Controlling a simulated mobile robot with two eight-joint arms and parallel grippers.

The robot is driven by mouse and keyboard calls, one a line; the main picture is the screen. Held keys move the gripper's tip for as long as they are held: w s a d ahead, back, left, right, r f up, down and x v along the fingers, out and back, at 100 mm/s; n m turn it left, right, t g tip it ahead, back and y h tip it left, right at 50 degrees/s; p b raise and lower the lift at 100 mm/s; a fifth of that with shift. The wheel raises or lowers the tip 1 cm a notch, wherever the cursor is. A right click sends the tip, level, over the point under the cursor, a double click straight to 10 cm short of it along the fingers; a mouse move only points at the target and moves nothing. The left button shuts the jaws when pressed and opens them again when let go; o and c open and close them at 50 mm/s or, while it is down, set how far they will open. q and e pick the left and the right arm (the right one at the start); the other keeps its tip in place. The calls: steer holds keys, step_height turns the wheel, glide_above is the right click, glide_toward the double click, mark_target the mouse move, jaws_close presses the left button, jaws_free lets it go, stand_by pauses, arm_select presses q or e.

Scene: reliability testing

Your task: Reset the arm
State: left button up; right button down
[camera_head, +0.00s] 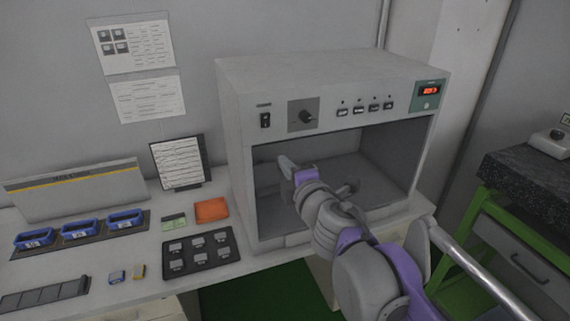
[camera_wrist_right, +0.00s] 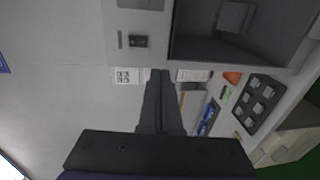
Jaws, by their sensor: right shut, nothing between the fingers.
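My right arm reaches in from the lower right in the head view. Its gripper (camera_head: 286,165) is in front of the open front of the grey test chamber (camera_head: 335,75), near the left side of the opening. How far inside it is, I cannot tell. In the right wrist view the dark fingers of the right gripper (camera_wrist_right: 159,74) lie together, with nothing between them. The chamber's front with a rocker switch (camera_wrist_right: 138,41) shows beyond them. My left gripper is in neither view.
The bench holds a black tray (camera_head: 201,271) of several small parts, an orange pad (camera_head: 211,210), blue bins (camera_head: 80,228) and a framed sheet (camera_head: 180,161). The chamber's red display (camera_head: 429,91) is lit. A green-framed bench (camera_head: 540,198) stands at right.

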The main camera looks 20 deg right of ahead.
steer(key=shift+s, duration=0.1)
steer(key=s+d+f+m+g+h, duration=0.2)
steer(key=s+d+f+m, duration=0.1)
steer(key=s+f+m, duration=0.4)
steer(key=s+d+f+m+g+h, duration=0.3)
steer(key=f+m, duration=0.2)
steer(key=f, duration=0.3)
steer(key=s+a+f+m+g+y, duration=0.2)
steer(key=s+a+f+m+g, duration=0.1)
steer(key=s+f, duration=0.4)
steer(key=s+a+f+m+g+y, duration=0.2)
steer(key=s+a+f+m+g, duration=0.1)
steer(key=s+f, duration=0.4)
step_height(320, 180, down, 2)
steer(key=shift+s, duration=0.2)
